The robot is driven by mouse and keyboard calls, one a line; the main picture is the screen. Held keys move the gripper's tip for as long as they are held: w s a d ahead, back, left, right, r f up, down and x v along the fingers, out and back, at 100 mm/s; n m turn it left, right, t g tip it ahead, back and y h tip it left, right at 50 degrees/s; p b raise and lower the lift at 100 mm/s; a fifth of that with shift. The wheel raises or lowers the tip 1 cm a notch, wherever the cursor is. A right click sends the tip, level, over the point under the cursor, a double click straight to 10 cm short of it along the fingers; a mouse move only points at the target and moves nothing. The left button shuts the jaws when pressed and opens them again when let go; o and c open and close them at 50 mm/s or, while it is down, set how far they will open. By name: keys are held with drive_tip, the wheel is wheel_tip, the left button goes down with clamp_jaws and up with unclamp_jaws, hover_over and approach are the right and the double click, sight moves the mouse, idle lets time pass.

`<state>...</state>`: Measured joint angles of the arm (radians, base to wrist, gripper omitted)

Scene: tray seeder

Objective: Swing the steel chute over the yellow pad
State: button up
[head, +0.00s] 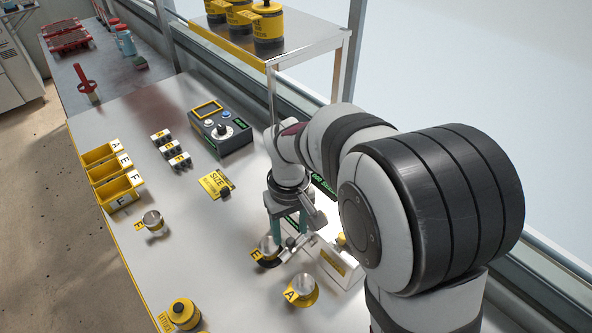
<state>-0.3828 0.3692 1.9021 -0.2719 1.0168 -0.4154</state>
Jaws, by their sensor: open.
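The steel chute (293,242) juts out from the front of a white machine (337,262) and points left toward a metal cup tagged E (267,245), which stands on a dark pad (264,262). The yellow pad (312,300) is nearer the camera, under a metal cup tagged A (302,285). My gripper (288,232) points down, open, with its teal fingers just above the chute's free end and cup E. I cannot tell whether the fingers touch the chute. My arm hides part of the machine's back and right side.
A third cup, tagged F (153,220), stands at the left by yellow bins (113,178). A yellow canister (184,313) is at the front edge. A control box (220,131), a yellow size card (216,184) and a raised shelf (305,45) lie behind.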

sight(294, 246)
drive_tip(key=shift+f, duration=1.45)
clamp_jaws()
drive_tip(key=shift+r, duration=0.1)
